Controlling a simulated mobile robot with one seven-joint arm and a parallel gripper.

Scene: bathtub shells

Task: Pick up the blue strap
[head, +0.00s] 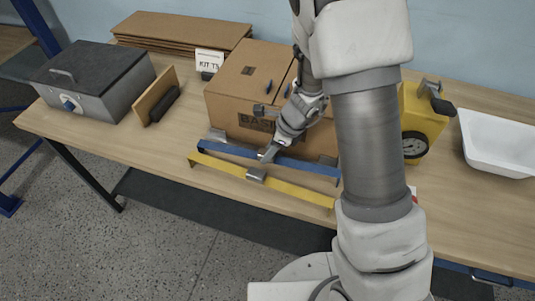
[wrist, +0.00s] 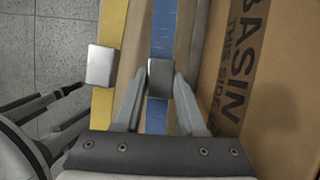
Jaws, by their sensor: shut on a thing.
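The blue strap (head: 310,167) is a long flat bar with bent ends, lying across the table side of the cardboard box. It also shows in the wrist view (wrist: 164,35), running from top to bottom. A grey metal block (wrist: 159,82) sits around the middle of the strap. My gripper (head: 268,154) reaches down to this middle part. In the wrist view my gripper (wrist: 161,88) has its two fingers on either side of the block, shut on it. I cannot tell whether the strap is clear of the table.
A yellow strap (head: 300,192) with its own block lies in front, close alongside. The cardboard box (head: 228,105) stands just behind. A grey case (head: 110,95) and a wooden board (head: 155,95) are left; a yellow device (head: 425,108) and white basin (head: 495,145) are right.

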